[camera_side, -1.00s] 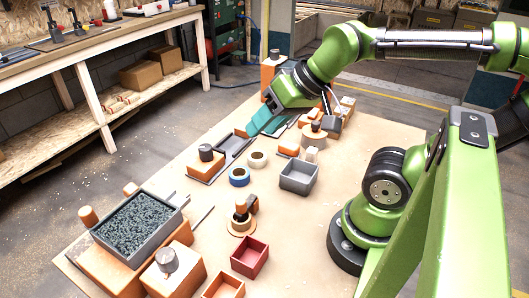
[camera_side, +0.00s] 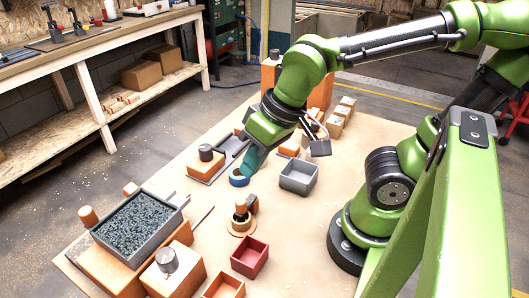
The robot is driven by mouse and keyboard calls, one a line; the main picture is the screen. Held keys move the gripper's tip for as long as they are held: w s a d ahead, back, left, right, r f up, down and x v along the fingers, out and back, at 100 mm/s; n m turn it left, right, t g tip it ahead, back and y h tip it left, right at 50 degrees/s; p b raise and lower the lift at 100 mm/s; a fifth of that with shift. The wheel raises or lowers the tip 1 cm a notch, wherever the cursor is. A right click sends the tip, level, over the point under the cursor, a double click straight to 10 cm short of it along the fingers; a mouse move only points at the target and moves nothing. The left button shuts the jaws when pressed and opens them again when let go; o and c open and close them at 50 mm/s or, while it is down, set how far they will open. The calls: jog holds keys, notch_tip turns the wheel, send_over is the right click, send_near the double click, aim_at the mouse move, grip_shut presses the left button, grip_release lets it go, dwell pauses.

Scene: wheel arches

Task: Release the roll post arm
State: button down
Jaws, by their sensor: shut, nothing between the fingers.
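A small wooden post with a short dark-ended arm (camera_side: 249,203), which looks like the roll post, stands on a round base (camera_side: 240,229) mid-table. I cannot tell how the arm is held. My gripper (camera_side: 244,168) is shut and empty. Its teal fingers point down at the blue tape roll (camera_side: 238,181), behind the post and apart from it. The fingers overlap the roll in this view; I cannot tell if they touch it. The pale rolls seen earlier are hidden behind my gripper.
A grey open box (camera_side: 298,178) stands right of my gripper. A red box (camera_side: 250,256) and an orange box (camera_side: 223,287) are in front of the post. A grey tray of dark granules (camera_side: 180,199) sits on a wooden block at left. Bare tabletop lies right of the post.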

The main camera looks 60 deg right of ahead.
aim_at(243, 206)
jog(key=s+a+f+m+g+h, duration=0.1)
jog(key=s+a+f+m+h, duration=0.2)
jog(key=a+m+h, duration=0.2)
jog(key=m, duration=0.3)
jog(key=shift+a+f, duration=0.2)
jog(key=shift+a, duration=0.2)
jog(key=w+d+f, duration=0.1)
jog(key=f, duration=0.2)
jog(key=w+d+f, duration=0.2)
jog(key=f, duration=0.1)
jog(key=w+d+f, duration=0.2)
jog(key=f, duration=0.1)
jog(key=shift+f, duration=0.2)
jog(key=shift+w+d, duration=0.25)
